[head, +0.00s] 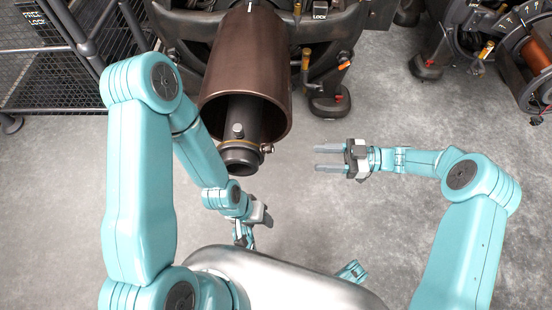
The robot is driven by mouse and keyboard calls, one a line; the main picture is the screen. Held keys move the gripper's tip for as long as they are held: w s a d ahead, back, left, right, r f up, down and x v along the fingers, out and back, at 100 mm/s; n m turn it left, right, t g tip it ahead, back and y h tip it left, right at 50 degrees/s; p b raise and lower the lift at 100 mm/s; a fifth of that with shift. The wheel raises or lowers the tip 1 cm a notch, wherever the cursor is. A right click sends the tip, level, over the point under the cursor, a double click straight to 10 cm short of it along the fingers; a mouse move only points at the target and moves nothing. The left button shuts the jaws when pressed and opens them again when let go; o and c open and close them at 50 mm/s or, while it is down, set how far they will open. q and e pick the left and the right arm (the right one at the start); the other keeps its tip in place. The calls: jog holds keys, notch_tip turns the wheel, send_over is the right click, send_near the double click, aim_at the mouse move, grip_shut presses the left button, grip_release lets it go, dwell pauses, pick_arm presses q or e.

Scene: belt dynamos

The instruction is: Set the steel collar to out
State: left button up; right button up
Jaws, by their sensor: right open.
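A brown, open-ended cylinder (245,60) on the machine points toward me. Inside it a dark grey shaft sticks out, with a round dark steel collar (241,157) at its near end. A thin brass ring and a small knob (238,130) show on the shaft. I cannot read the collar's setting. My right gripper (328,160) is open and empty, to the right of the collar and apart from it, fingers pointing left. My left gripper (243,236) is below the collar, near my body; its fingers are small and partly hidden, so its opening is unclear.
A dark mesh rack (60,75) stands at the upper left. Pedals and orange-tipped levers (306,58) sit right of the cylinder. Another machine with a copper-coloured coil (538,50) is at the upper right. The grey floor (385,105) between is clear.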

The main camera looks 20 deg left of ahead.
jog(key=b+x, duration=0.2)
jog(key=x, duration=1.1)
jog(key=shift+a, duration=0.15)
grip_shut()
